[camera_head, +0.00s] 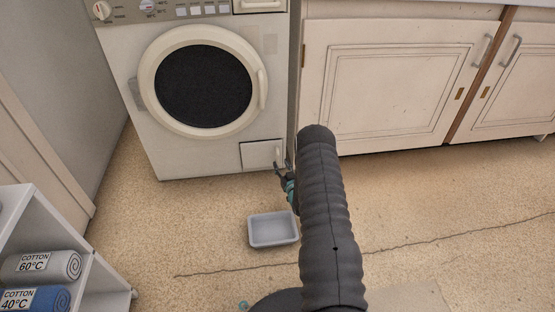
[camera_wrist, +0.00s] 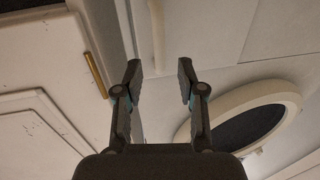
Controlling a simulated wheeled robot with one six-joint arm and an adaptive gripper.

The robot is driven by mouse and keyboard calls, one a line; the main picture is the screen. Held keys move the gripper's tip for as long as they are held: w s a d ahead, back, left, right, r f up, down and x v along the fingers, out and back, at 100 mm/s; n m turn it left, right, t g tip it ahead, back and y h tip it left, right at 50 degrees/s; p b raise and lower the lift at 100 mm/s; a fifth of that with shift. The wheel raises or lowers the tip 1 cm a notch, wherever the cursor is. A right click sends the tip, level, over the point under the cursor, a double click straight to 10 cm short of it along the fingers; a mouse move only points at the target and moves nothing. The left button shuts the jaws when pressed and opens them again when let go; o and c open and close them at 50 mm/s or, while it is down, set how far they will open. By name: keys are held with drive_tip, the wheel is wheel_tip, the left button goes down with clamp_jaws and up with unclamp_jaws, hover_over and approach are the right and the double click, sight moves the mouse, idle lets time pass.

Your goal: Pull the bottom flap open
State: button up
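The bottom flap (camera_head: 260,154) is a small white panel low at the right of the washing machine's (camera_head: 148,133) front. It looks shut, flush with the front. My gripper (camera_head: 282,166) is at the flap's right side, partly hidden by my arm in the head view. In the wrist view my gripper (camera_wrist: 160,72) is open and empty, with its two fingers apart. A pale upright bar, apparently the flap's handle (camera_wrist: 157,32), appears in line with the gap between the fingertips. I cannot tell how far off it is or whether anything touches.
A shallow grey tray (camera_head: 273,243) lies on the floor in front of the flap. White cupboards (camera_head: 385,80) stand close on the right. A shelf with rolled towels (camera_head: 42,266) is at lower left. Floor left of the tray is clear.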

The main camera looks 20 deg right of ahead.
sight(278, 158)
drive_tip(key=shift+w+d+b, duration=0.15)
drive_tip(key=shift+w, duration=1.2)
drive_tip(key=shift+w+d+b, duration=0.1)
drive_tip(key=shift+w+b, duration=0.05)
drive_tip(key=shift+w, duration=1.2)
clamp_jaws()
